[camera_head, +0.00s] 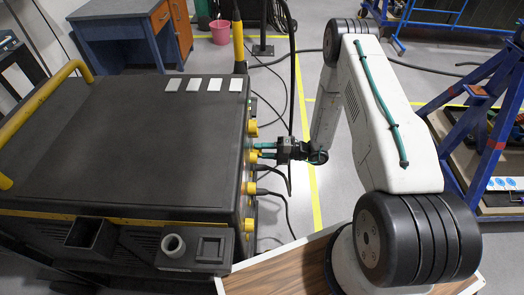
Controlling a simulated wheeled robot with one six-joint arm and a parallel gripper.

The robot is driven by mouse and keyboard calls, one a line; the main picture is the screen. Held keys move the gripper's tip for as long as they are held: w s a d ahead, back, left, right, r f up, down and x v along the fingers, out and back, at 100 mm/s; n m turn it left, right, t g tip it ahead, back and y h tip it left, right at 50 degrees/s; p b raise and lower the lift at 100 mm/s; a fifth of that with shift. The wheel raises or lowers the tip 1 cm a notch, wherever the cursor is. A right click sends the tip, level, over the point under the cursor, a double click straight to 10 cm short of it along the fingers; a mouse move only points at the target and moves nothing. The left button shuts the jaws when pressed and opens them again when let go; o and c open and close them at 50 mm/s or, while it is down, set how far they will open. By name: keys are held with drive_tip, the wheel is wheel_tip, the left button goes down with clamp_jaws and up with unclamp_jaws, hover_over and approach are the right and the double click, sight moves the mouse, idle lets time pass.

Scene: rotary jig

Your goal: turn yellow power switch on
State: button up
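A dark machine cabinet (120,130) fills the left of the view. Its right side carries several yellow knobs in a row, seen at a steep angle. One yellow knob (252,128) is at the far end, another (251,157) is near the middle, and another (250,188) is nearer. I cannot tell which is the power switch or how it is set.
Black cables hang from the panel (272,192) below my gripper and behind it. A blue frame (480,140) stands on the right. A blue desk (125,35) and pink bucket (220,32) are at the back. Grey floor with a yellow line (312,190) lies between.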

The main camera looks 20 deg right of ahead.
drive_tip(key=o, duration=0.3)
drive_tip(key=v, duration=0.7)
drive_tip(key=shift+d, duration=0.4)
drive_tip(key=shift+s, duration=0.15)
